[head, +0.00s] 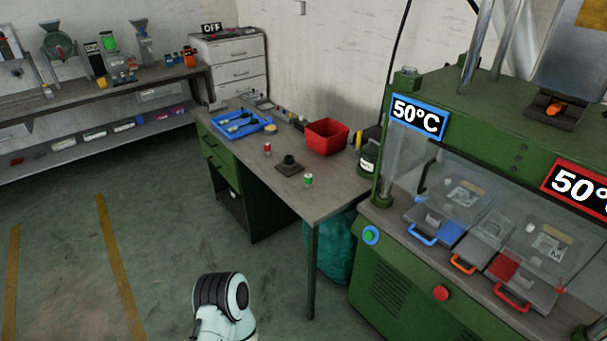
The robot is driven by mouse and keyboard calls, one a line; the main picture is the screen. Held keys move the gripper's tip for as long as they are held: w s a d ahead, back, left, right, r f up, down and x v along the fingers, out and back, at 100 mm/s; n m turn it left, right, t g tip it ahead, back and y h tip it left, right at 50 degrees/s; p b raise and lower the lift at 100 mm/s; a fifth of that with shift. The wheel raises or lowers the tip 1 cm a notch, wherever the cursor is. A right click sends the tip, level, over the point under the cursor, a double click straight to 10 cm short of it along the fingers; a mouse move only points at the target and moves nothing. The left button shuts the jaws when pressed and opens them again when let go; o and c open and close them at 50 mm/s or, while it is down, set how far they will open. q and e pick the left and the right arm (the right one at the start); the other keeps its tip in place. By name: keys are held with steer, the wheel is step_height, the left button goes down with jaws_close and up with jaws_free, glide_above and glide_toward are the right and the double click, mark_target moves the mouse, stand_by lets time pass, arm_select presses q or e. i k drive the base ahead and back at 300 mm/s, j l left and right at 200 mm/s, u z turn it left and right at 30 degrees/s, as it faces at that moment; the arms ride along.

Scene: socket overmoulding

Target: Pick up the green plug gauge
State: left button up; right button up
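A small green cylinder with a light top, which looks like the green plug gauge (308,180), stands upright near the front edge of the workbench (318,205). A similar red cylinder (267,148) stands further back and left. A dark block with a round raised centre (289,166) sits between the two. Nothing is touching the green gauge. One of my arm links shows at the bottom, well short of the bench. Neither of my grippers shows.
A blue tray with tools (268,128) and a red bin (326,134) are on the bench. The green press (400,270) with blue, orange and red handles borders the bench's right. Floor in front is clear.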

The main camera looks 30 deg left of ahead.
mark_target(309, 177)
steer(key=i+j+z, duration=0.1)
steer(key=j, duration=0.55)
steer(key=i+j, duration=0.2)
steer(key=j, duration=0.45)
steer(key=i+j+z, duration=0.15)
steer(key=j, duration=0.5)
steer(key=i+j+z, duration=0.1)
steer(key=j, duration=0.6)
steer(key=i+j, duration=0.1)
steer(key=j, duration=0.55)
steer(key=z, duration=0.05)
